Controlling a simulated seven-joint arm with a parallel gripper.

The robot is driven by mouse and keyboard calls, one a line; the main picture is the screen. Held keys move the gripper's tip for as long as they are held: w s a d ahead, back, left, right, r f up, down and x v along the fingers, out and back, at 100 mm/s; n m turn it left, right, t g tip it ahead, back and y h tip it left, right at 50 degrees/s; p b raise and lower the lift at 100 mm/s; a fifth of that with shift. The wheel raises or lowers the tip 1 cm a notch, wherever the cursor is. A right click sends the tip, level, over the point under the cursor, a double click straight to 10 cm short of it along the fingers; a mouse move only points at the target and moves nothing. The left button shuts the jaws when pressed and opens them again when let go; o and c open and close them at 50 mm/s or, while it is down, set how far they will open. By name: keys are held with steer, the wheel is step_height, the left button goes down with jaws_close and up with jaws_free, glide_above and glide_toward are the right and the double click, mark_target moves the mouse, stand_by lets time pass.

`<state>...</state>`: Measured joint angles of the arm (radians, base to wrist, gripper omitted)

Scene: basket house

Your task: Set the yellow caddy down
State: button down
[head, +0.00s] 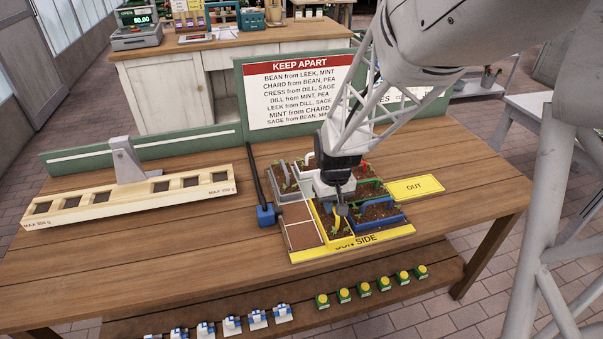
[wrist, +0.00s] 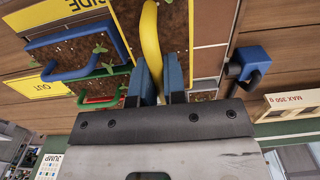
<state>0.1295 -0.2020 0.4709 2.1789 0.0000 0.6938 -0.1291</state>
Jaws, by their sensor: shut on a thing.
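The yellow caddy (head: 324,228), a soil-filled box with yellow edges and an arched handle, is at the front middle of the planting tray (head: 305,257), beside the SUN SIDE strip. My gripper (head: 341,207) points down and is shut on its yellow handle. In the wrist view the handle (wrist: 150,38) runs between the two blue fingers of my gripper (wrist: 158,80). The caddy looks level and in or just over its cell; I cannot tell whether its base touches the tray. My gripper hides part of it.
A blue-handled caddy (head: 378,224) is close on its right, with a green-handled caddy (head: 372,184) behind. Bare cells (head: 300,226) lie to its left. A blue block with a black rod (head: 266,214) stands beside the tray. The OUT pad (head: 415,188) is clear.

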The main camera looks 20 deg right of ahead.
steer(key=shift+w, duration=0.1)
steer(key=w+d+f, duration=0.1)
steer(key=w+d, duration=0.1)
steer(key=w, duration=1.3)
steer(key=shift+w+f, duration=0.25)
steer(key=shift+w, duration=0.05)
steer(key=shift+f, duration=1.75)
steer(key=shift+f, duration=0.15)
steer(key=c, duration=1.2)
jaws_free()
